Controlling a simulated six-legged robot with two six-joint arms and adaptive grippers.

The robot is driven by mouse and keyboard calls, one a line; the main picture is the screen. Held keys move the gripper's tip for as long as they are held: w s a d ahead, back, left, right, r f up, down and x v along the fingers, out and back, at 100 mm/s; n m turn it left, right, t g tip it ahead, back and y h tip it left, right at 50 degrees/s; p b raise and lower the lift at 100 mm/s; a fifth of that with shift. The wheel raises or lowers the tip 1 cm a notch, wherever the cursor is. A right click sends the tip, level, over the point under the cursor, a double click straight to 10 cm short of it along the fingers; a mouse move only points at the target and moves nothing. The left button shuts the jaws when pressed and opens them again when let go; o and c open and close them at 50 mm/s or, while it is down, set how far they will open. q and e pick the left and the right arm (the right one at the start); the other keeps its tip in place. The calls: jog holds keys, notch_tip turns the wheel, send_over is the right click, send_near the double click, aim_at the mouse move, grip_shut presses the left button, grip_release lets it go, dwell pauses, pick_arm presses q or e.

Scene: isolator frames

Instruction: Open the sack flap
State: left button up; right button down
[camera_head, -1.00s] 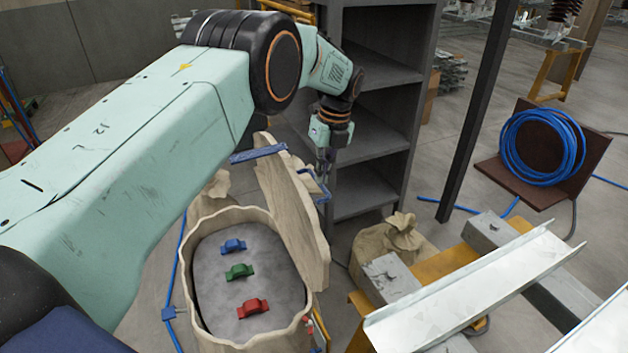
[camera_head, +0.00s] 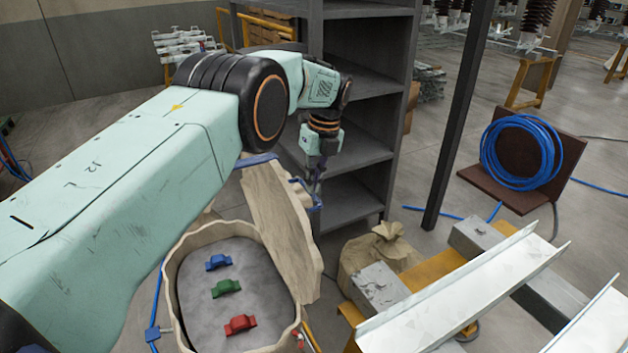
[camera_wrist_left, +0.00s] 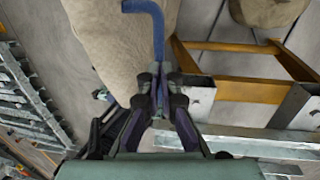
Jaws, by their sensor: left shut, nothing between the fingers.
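The beige sack (camera_head: 168,300) stands open at lower centre in the head view, with its grey inside uncovered. Its flap (camera_head: 275,215) stands raised and leaning at the far right rim. A blue handle (camera_head: 260,160) is on the flap's upper left edge, and another blue handle (camera_head: 316,203) is on its right side. My left gripper (camera_head: 314,186) is at the right handle. In the left wrist view, a bent blue bar (camera_wrist_left: 157,32) runs down to the shut fingertips (camera_wrist_left: 159,80); I cannot tell whether they touch. My right gripper is not in view.
Blue (camera_head: 218,262), green (camera_head: 226,288) and red (camera_head: 240,324) pieces lie inside the sack. A grey shelf (camera_head: 365,80) stands close behind the gripper. A tied sack (camera_head: 375,250) and pale metal channels (camera_head: 470,290) are at right. A blue hose coil (camera_head: 521,150) stands farther back.

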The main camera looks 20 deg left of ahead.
pick_arm(q)
jog(key=shift+o, duration=1.4)
jog(key=f, duration=0.2)
jog(key=s+f, duration=0.1)
jog(key=shift+s+a+f+g, duration=0.1)
jog(key=shift+a+f+g, duration=0.15)
jog(key=shift+g, duration=0.15)
jog(key=o, duration=0.3)
jog(key=shift+w+a+f, duration=0.15)
jog(key=shift+w+a, duration=0.05)
jog(key=shift+s+d, duration=0.1)
jog(key=shift+d, duration=0.05)
jog(key=shift+w, duration=0.3)
jog(key=shift+r, duration=0.2)
jog(key=shift+v, duration=3.6)
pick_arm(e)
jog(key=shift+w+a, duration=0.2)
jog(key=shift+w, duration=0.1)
pick_arm(q)
jog(key=shift+w, duration=0.1)
